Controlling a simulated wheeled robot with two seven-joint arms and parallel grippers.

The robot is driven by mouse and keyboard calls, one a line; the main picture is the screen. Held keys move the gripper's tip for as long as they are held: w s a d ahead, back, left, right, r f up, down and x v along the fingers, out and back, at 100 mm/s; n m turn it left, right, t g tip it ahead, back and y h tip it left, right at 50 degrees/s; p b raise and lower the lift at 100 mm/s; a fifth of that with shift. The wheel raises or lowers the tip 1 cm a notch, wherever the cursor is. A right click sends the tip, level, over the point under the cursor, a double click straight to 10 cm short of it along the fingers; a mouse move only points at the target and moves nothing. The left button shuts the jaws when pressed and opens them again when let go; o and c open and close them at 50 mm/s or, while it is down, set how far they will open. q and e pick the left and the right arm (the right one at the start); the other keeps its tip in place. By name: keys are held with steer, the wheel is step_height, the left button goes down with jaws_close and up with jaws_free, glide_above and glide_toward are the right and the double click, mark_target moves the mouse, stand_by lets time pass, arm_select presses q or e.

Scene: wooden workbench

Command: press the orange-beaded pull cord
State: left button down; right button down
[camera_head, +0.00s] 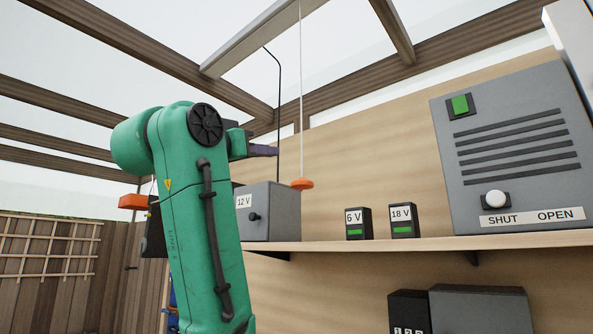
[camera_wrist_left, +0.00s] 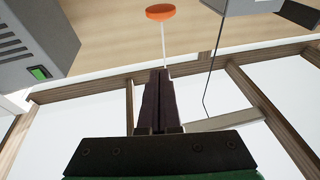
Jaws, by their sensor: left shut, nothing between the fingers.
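The pull cord (camera_head: 301,90) is a thin pale line hanging from a roof beam, with an orange bead (camera_head: 302,184) at its lower end. In the left wrist view the orange bead (camera_wrist_left: 172,12) shows at the top, past the fingertips, with the pale cord (camera_wrist_left: 164,45) running from it toward them. My left gripper (camera_head: 277,151) is shut and empty. In the head view its dark fingers point right, left of the cord and above the bead. In the left wrist view the shut fingers (camera_wrist_left: 160,75) line up with the cord; I cannot tell whether they touch it. My right gripper is not in view.
A grey 12 V box (camera_head: 275,211) stands on the shelf (camera_head: 400,245) with a black cable (camera_head: 279,110) rising behind the fingers. Small 6 V (camera_head: 358,224) and 18 V (camera_head: 403,222) boxes stand right of it. A large grey vented panel (camera_head: 515,145) is at right.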

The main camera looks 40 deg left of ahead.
arm_select(q)
steer(key=w+a+f+p, duration=0.1)
steer(key=w+a+p, duration=0.1)
steer(key=w+p, duration=0.4)
steer(key=w, duration=0.4)
steer(key=shift+w+a, duration=0.35)
steer(key=shift+a, duration=0.05)
